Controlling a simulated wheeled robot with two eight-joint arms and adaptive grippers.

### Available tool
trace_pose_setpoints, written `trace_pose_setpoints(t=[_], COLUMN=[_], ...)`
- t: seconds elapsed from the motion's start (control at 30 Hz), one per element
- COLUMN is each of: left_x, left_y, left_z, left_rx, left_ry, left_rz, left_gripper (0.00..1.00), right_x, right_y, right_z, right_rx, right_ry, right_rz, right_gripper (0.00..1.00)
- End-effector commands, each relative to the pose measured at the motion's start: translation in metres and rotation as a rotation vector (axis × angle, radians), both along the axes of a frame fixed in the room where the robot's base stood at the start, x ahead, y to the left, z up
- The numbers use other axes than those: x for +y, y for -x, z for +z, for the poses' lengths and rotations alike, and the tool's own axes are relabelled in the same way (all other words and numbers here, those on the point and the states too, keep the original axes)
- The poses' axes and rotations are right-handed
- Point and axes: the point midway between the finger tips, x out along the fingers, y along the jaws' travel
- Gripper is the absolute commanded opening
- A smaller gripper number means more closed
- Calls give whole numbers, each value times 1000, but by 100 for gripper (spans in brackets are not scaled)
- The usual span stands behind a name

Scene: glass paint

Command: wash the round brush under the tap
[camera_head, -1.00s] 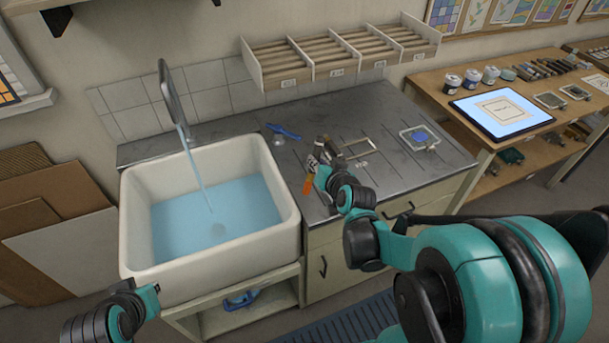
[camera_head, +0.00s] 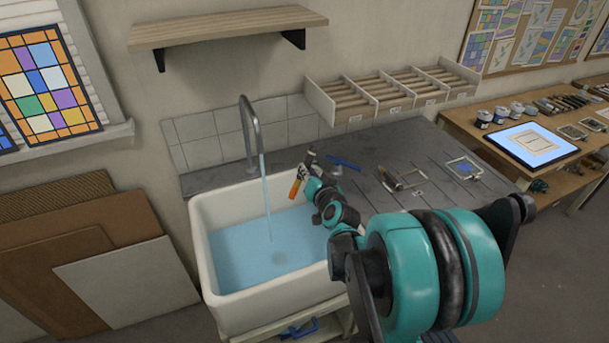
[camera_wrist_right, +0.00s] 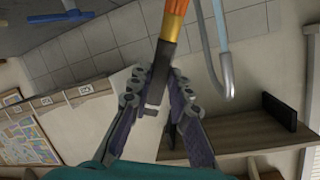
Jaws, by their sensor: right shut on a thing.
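The tap (camera_head: 248,130) stands behind the white sink, and a stream of water (camera_head: 267,205) runs from it into the blue water below. My right gripper (camera_head: 307,167) is over the sink's right rim, to the right of the stream and apart from it. In the right wrist view the orange part (camera_wrist_right: 173,22) and a dark part (camera_wrist_right: 162,62) reach out from between the fingers (camera_wrist_right: 160,88). My left gripper is out of view.
The white sink (camera_head: 203,240) adjoins a grey counter (camera_head: 430,150) with a blue tool (camera_head: 343,163), a wooden-handled item (camera_head: 402,180) and a small framed piece (camera_head: 462,168). A divided rack (camera_head: 320,103) stands behind. A wall shelf (camera_head: 225,27) hangs above the tap.

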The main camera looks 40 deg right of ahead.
Motion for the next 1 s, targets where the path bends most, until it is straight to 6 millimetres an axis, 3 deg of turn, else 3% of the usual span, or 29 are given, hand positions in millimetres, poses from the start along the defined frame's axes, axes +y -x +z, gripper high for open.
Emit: trace_pose_setpoints(t=[1.0], left_x=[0], left_y=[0], left_z=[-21], left_rx=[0], left_ry=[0], left_rz=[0], left_gripper=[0], right_x=[20], right_y=[-102], right_z=[-22], right_rx=[0], right_ry=[1], right_rz=[3], right_gripper=[0])
